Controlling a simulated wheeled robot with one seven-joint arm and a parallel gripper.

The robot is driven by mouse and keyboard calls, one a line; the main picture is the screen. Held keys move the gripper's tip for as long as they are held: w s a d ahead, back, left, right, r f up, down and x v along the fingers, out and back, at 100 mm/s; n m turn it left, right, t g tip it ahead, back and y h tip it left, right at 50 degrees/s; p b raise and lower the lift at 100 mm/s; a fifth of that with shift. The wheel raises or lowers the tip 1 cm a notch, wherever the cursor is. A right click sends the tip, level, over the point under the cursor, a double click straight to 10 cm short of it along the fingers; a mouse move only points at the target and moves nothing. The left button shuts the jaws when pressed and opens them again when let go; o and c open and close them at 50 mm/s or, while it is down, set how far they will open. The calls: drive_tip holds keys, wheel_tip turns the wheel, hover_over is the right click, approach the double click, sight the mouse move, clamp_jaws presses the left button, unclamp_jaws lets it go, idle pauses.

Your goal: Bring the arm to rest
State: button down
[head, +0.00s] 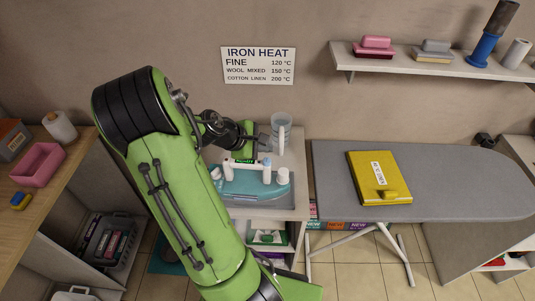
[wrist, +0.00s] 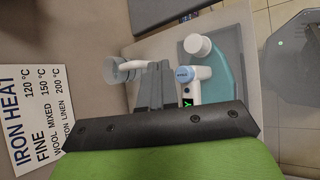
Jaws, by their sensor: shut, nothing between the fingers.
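My green arm rises across the head view and bends over at a black joint. My gripper (head: 263,141) is at its end, above the back of the small white counter, close beside a clear jug (head: 282,132). In the wrist view the two grey fingers (wrist: 156,84) lie together, shut with nothing between them. Beyond them is a teal and white steam iron unit (head: 255,186) with a lit green display; it also shows in the wrist view (wrist: 222,85). The fingers overlap its white handle in that picture; I cannot tell the gap.
An ironing board (head: 455,180) with a yellow book-like item (head: 378,178) stands to the right. A wall shelf (head: 440,65) holds several items. An iron heat sign (head: 258,65) is on the wall. A wooden-topped unit (head: 62,185) with a pink bin (head: 38,165) stands left.

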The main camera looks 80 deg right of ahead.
wheel_tip(320, 180, up, 3)
drive_tip(key=shift+r+p, duration=0.2)
drive_tip(key=shift+p, duration=0.9)
drive_tip(key=shift+f, duration=0.15)
drive_tip(key=w+a+r+m+t+y+b, duration=0.1)
drive_tip(key=w+a+r+t+y+b, duration=0.2)
drive_tip(key=w+a+t, duration=0.9)
drive_tip(key=s+a+r+y, duration=0.1)
drive_tip(key=a+r+y, duration=0.1)
drive_tip(key=a, duration=1.1)
drive_tip(key=s+a+r+y+b, duration=0.1)
drive_tip(key=s+a+r, duration=0.1)
drive_tip(key=a, duration=1.2)
drive_tip(key=shift+s+r+y, duration=0.15)
drive_tip(key=shift+r+y, duration=0.25)
drive_tip(key=shift+r, duration=0.2)
